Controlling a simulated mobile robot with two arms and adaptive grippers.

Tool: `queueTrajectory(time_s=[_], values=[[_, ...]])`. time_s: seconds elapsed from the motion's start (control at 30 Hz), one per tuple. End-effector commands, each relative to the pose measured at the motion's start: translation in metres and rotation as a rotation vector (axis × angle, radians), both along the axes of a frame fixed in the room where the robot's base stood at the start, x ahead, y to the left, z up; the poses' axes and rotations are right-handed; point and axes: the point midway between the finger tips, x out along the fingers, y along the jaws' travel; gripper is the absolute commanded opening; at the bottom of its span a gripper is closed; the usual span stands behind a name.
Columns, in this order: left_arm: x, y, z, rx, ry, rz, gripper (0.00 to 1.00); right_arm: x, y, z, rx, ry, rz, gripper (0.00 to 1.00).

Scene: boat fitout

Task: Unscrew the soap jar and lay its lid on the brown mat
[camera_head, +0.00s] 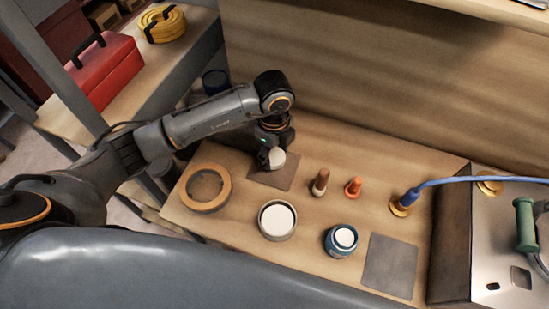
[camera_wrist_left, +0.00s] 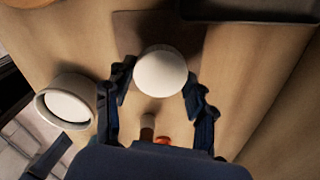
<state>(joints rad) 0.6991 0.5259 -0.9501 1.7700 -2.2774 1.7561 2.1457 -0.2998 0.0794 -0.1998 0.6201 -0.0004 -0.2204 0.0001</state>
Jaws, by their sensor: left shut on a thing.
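My left gripper (camera_head: 271,158) is shut on a round, off-white lid (camera_head: 278,159) at the brown mat (camera_head: 282,179), near the back of the bench. In the left wrist view the lid (camera_wrist_left: 161,72) sits between the two fingers (camera_wrist_left: 160,88), with the brown mat (camera_wrist_left: 135,32) behind it. I cannot tell whether the lid touches the mat. A pale round jar with a white top surface inside its rim, apparently the soap jar (camera_head: 277,221), stands in front of the mat; it also shows in the left wrist view (camera_wrist_left: 68,104). My right gripper is not in view.
A tan ring (camera_head: 206,187) lies left of the mat. A brown-capped bottle (camera_head: 320,184) and an orange piece (camera_head: 353,188) stand right. A blue jar (camera_head: 341,241) and a grey mat (camera_head: 390,266) lie front right. A blue hose (camera_head: 465,180) crosses to the metal unit.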

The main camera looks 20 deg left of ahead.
Motion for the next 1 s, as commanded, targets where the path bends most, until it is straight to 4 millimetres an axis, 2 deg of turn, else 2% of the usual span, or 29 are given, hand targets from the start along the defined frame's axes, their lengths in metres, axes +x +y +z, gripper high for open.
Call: queueTrajectory(time_s=[0.2, 0.6, 0.63, 0.73, 1.0], values=[[0.001, 0.001, -0.028, 0.002, 0.002, 0.001, 0.17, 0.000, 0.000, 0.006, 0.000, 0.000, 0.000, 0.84], [0.001, 0.000, -0.036, 0.001, 0.001, 0.000, 0.17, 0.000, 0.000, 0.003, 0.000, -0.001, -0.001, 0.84], [0.001, 0.000, -0.036, 0.001, 0.001, 0.000, 0.57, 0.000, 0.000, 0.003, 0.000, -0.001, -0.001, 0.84], [0.001, 0.000, -0.035, 0.001, 0.001, 0.000, 0.77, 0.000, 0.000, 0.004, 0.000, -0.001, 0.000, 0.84], [0.001, 0.000, -0.035, 0.001, 0.001, 0.000, 0.78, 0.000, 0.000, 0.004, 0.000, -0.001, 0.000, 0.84]])
